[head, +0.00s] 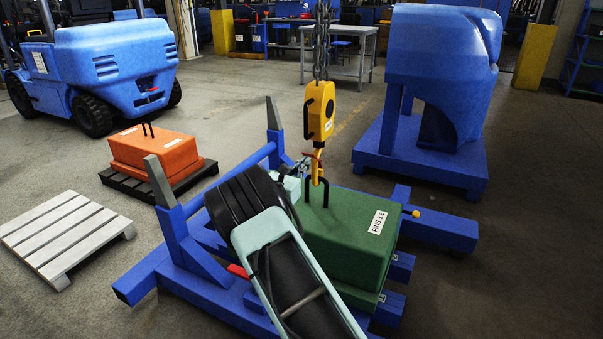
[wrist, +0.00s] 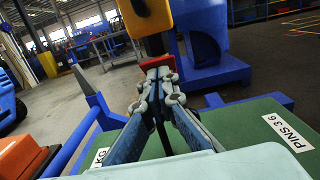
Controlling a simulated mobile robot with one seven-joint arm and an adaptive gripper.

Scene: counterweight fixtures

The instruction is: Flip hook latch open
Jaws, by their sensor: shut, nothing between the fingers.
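A yellow hoist block (head: 320,108) hangs on chains above the green counterweight (head: 352,228). Its yellow hook (head: 317,172) reaches down at the black lifting eye (head: 326,192) on top of the counterweight. I cannot tell whether the hook passes through the eye. A red latch (head: 318,154) sits at the hook's throat. The latch (wrist: 156,61) shows just beyond my fingertips in the wrist view, below the yellow block (wrist: 145,18). My gripper (wrist: 160,76) is shut and empty, close to the latch. Contact is unclear. My forearm hides part of the counterweight in the head view.
A blue frame (head: 190,225) with upright posts surrounds the counterweight. A blue machine shell (head: 440,60) stands on a base behind right. An orange counterweight (head: 155,148) and a pale pallet (head: 62,235) are at left, with a blue forklift (head: 115,65) behind. Open floor lies far right.

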